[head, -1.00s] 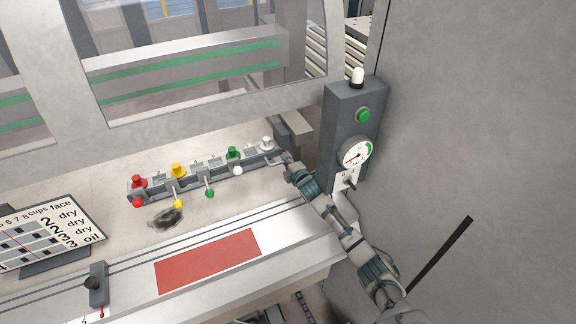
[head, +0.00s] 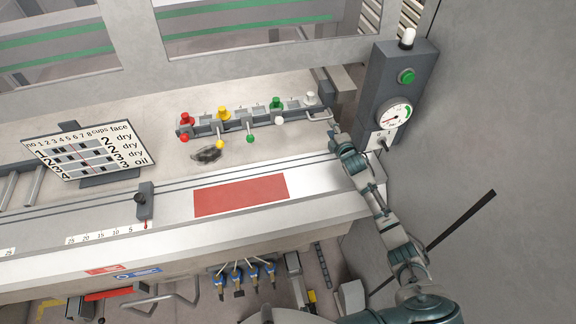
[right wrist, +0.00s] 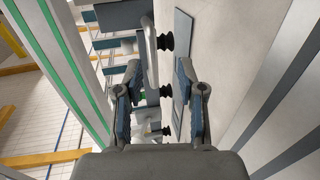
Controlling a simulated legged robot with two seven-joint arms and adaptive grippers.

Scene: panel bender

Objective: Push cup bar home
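The cup bar (head: 262,122) is a long grey bar on the pale bed, with red, yellow, green and white knobs along it. A pale handle (head: 322,114) sticks out at its right end. My right gripper (head: 335,132) is just in front of that end, apart from the handle as far as I can tell. In the right wrist view the gripper (right wrist: 158,92) has its fingers spread. The pale handle (right wrist: 150,36) and several black suction cups (right wrist: 167,42) show between and beyond the fingers, with nothing gripped. My left gripper is not in view.
A dark control post (head: 385,85) with a green button (head: 406,76) and gauge (head: 394,118) stands right of the bar. A chart (head: 88,150) stands left.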

